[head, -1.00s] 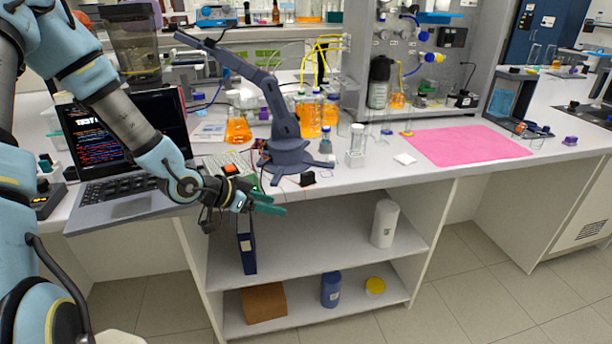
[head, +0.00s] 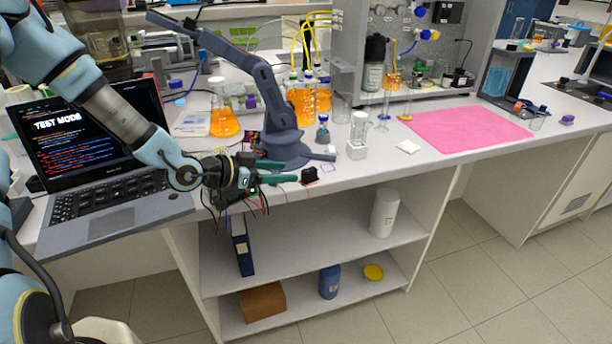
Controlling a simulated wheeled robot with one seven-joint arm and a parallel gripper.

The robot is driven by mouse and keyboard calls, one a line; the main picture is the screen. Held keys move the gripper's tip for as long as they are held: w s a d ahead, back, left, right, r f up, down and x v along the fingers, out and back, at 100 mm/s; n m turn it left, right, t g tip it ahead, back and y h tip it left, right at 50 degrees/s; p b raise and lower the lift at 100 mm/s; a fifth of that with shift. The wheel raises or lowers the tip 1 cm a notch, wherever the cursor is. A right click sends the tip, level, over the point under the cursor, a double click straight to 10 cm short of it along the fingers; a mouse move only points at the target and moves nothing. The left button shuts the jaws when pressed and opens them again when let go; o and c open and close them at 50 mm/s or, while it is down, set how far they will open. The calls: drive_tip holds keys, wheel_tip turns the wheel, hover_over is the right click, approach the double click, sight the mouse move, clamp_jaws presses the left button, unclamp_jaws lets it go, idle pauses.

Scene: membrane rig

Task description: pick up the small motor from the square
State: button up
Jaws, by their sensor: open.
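A small black block-like part (head: 310,175), which looks like the small motor, sits near the front edge of the bench. A thin square outline (head: 328,168) shows on the bench just right of it; I cannot tell whether the part stands inside a marked square. My gripper (head: 294,172) has teal fingers, spread apart and empty. It points right, and its fingertips are just left of the black part in the picture. I cannot tell the height or the exact gap between them.
A grey desktop arm (head: 283,140) stands close behind my gripper. An open laptop (head: 108,222) is at left. Flasks of orange liquid (head: 225,122) and a white-based cylinder (head: 357,150) stand behind. A pink mat (head: 465,130) lies right. Shelves (head: 310,265) are below the bench.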

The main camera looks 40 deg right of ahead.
sight(303, 173)
drive_tip(key=b+x, duration=0.1)
drive_tip(key=x, duration=0.2)
drive_tip(key=shift+d+f, duration=0.2)
drive_tip(key=b+x, duration=0.2)
drive_tip(key=x, duration=0.2)
drive_tip(key=shift+d+f, duration=0.1)
drive_tip(key=shift+f, duration=0.05)
drive_tip(key=shift+d+f, duration=0.1)
drive_tip(key=shift+d, duration=0.35)
drive_tip(key=shift+c, duration=0.2)
clamp_jaws()
